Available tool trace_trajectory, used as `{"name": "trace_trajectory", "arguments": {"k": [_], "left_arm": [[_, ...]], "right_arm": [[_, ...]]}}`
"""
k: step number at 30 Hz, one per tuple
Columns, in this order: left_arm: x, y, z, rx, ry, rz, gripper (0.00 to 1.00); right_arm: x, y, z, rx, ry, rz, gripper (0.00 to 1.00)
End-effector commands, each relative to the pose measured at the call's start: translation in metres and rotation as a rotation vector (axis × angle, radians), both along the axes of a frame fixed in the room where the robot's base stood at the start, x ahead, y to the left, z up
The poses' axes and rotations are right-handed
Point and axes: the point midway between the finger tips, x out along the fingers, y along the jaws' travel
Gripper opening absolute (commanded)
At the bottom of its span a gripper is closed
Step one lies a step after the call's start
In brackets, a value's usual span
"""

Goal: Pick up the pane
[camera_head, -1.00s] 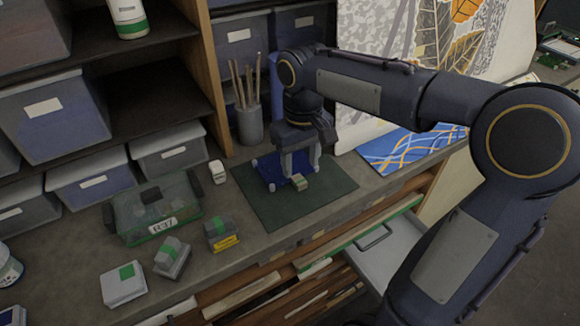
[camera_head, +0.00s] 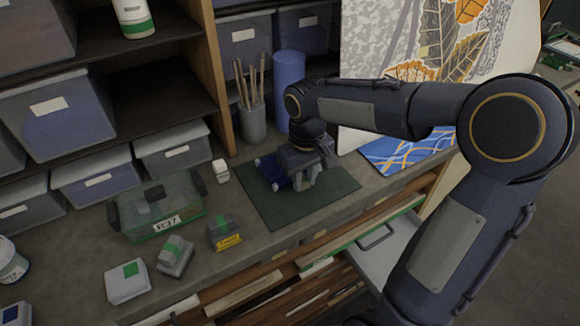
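A dark blue pane (camera_head: 268,171) with small pale blue pieces at its edge lies on the dark green mat (camera_head: 270,212). My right gripper (camera_head: 306,180) is low over the mat, at the pane's right side, and hides part of the pane. Its fingers point down and look close together; whether they are shut, or hold anything, is not clear. The small block with a green band seen on the mat earlier is hidden now. My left gripper is not in view.
A brush cup (camera_head: 252,124) and blue cylinder (camera_head: 289,82) stand behind the mat. A green-based clear box (camera_head: 160,212) and several small boxes are at left. A blue patterned panel (camera_head: 402,150) lies at right. A drawer (camera_head: 385,245) stands open below the bench.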

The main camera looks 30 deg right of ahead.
Motion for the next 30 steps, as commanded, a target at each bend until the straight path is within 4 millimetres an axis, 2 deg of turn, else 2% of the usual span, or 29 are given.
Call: {"name": "trace_trajectory", "arguments": {"k": [1, 3, 12, 17, 22, 26, 30], "left_arm": [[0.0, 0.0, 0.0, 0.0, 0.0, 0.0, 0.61], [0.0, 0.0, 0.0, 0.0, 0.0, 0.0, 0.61], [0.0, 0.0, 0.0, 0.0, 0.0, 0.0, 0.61], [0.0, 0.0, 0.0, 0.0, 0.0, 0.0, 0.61], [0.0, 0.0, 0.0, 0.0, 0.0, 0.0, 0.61], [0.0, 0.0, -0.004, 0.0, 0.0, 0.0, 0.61], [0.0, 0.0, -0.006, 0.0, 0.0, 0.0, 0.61]], "right_arm": [[0.0, 0.0, 0.0, 0.0, 0.0, 0.0, 0.07], [0.0, 0.0, 0.0, 0.0, 0.0, 0.0, 0.0], [0.0, 0.0, 0.001, 0.0, -0.002, 0.0, 0.0], [0.001, 0.0, 0.01, 0.0, -0.004, -0.001, 0.0], [0.0, 0.001, 0.035, 0.002, -0.007, 0.001, 0.0], [-0.02, 0.014, 0.061, 0.001, -0.009, 0.004, 0.0], [-0.043, 0.029, 0.094, 0.001, -0.01, 0.005, 0.0]]}}
